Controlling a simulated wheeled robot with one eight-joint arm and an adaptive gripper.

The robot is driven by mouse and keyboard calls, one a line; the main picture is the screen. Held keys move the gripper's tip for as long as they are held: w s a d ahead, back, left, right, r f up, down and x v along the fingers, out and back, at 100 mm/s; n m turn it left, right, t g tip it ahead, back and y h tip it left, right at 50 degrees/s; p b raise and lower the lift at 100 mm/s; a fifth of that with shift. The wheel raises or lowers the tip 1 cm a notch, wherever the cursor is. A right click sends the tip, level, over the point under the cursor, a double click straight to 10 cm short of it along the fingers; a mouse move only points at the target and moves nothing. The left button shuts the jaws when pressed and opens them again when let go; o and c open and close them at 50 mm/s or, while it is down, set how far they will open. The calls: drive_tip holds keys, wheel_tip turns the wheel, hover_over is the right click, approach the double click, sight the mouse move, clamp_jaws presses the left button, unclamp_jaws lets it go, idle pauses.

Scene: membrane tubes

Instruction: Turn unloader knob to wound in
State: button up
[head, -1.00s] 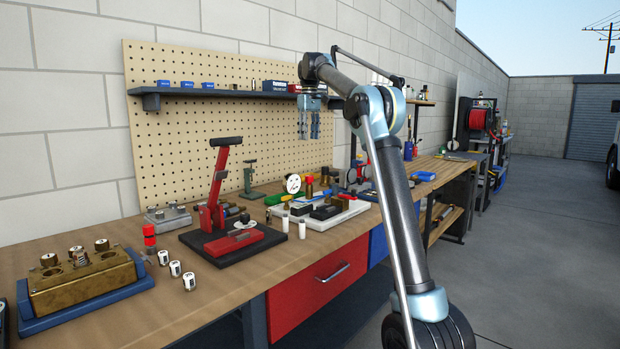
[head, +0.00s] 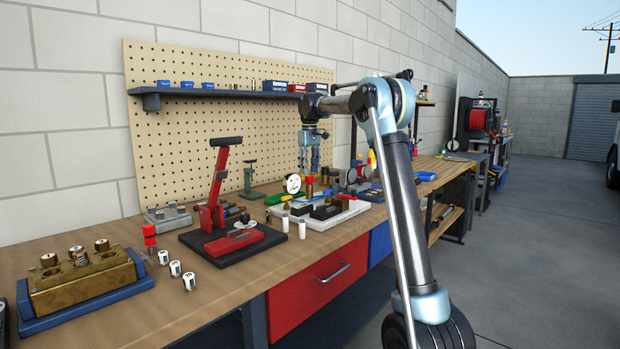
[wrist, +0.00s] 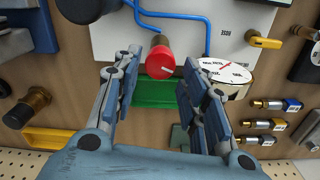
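The red knob (wrist: 161,62) has a white pointer line on its face and sits on a dark brass-coloured stem. It shows in the wrist view just beyond my fingertips, roughly between them. In the head view the red-topped knob (head: 309,181) stands at the white panel, beside the round white gauge (head: 292,184). The gauge (wrist: 224,70) lies right of the knob in the wrist view. My gripper (wrist: 163,70) is open and empty, with a finger to each side of the knob's line. In the head view my gripper (head: 309,168) hangs above the knob; the exact gap is unclear.
Blue tubing (wrist: 180,16) runs past the knob on the white panel (wrist: 115,30). A green part (wrist: 155,92) lies beside it. Several brass fittings (wrist: 270,103) lie to the right. A red-handled press (head: 222,185) and a brass block (head: 80,280) stand farther left on the bench.

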sight(309, 176)
drive_tip(key=shift+f, duration=1.55)
drive_tip(key=shift+d, duration=0.1)
drive_tip(key=c, duration=0.8)
drive_tip(key=shift+m, duration=0.3)
drive_tip(key=m, duration=1.2)
drive_tip(key=shift+m, duration=0.4)
drive_tip(key=o, duration=0.8)
